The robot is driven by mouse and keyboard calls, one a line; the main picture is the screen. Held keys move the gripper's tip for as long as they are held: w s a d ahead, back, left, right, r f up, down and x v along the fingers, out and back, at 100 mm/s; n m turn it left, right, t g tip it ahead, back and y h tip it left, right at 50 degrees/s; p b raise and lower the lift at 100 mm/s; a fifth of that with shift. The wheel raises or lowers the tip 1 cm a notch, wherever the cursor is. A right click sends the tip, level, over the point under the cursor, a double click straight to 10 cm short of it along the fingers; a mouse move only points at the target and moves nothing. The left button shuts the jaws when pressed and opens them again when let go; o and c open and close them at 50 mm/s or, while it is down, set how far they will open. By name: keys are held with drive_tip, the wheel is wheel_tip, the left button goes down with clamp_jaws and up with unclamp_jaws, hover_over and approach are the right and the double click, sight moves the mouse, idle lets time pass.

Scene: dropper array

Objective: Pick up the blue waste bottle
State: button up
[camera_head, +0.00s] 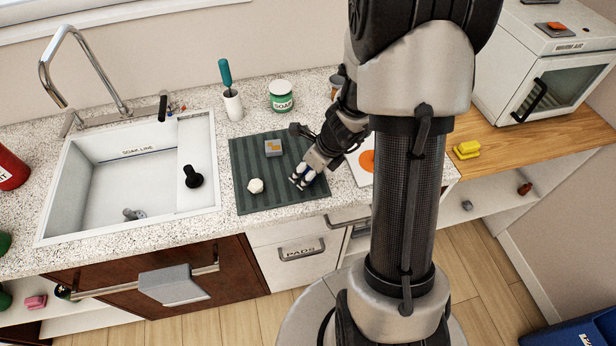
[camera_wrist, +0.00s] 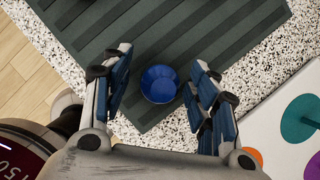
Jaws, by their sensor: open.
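The blue waste bottle (camera_wrist: 158,84) shows from above in the wrist view as a small round blue thing on the striped dark green mat (camera_wrist: 200,25). My gripper (camera_wrist: 160,67) is open, with one finger on each side of the blue thing and gaps between. In the head view my gripper (camera_head: 303,179) reaches down over the right part of the mat (camera_head: 240,180). There the bottle is mostly or wholly hidden by my fingers, and I cannot make it out clearly.
On the mat are a grey block with an orange patch (camera_head: 273,147) and a white lump (camera_head: 256,186). Behind stand a green-labelled jar (camera_head: 282,97) and a white holder (camera_head: 232,105) with a teal-handled tool. The sink (camera_head: 75,200) is left; a card with coloured discs (camera_wrist: 280,120) lies right.

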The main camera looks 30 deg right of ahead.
drive_tip(key=shift+c, duration=0.4)
drive_tip(key=c, duration=1.1)
